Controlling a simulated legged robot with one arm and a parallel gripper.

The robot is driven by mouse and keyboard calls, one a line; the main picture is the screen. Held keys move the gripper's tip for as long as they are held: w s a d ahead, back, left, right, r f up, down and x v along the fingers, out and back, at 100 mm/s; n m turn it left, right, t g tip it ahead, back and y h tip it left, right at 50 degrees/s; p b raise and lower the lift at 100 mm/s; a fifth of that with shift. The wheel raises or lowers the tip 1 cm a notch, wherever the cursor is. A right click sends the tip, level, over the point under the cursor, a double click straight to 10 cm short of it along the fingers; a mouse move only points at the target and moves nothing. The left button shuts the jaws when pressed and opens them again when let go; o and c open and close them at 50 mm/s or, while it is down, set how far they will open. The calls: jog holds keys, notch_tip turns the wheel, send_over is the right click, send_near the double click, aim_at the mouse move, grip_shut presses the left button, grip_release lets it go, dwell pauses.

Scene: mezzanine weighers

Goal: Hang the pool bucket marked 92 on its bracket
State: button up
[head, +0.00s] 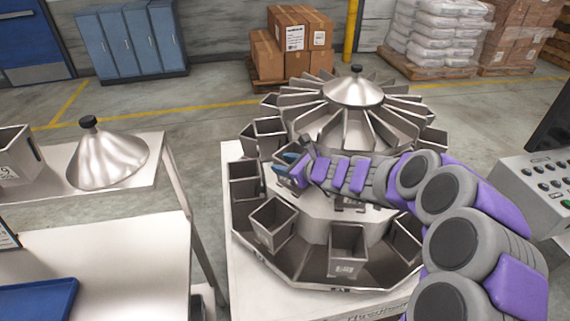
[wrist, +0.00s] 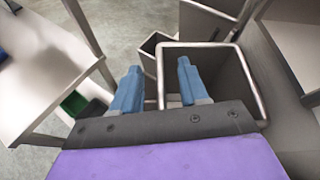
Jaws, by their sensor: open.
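A steel bucket (head: 14,148) stands on the raised shelf at the left edge of the head view, partly cut off. Its label ends in a 9; I cannot read a 92 anywhere. The weigher (head: 357,128) carries several steel buckets around its ring. The front bucket (head: 347,240) has a label too small to read. My gripper (head: 287,164) is over the weigher's left side, open and empty. In the wrist view, the gripper (wrist: 157,72) has its right finger over the mouth of a square bucket (wrist: 258,90) and its left finger outside it. Contact cannot be told. The brackets are mostly hidden.
A cone lid (head: 108,160) with a black knob sits on the left shelf (head: 135,190). Below are a white table (head: 120,255) and a blue tray (head: 38,300). A control panel (head: 540,190) stands right. Floor shows between the table and the weigher.

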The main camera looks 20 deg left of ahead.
jog(key=shift+d, duration=0.1)
jog(key=p+v, duration=0.4)
jog(key=v, duration=1.3)
jog(key=shift+s+r, duration=0.1)
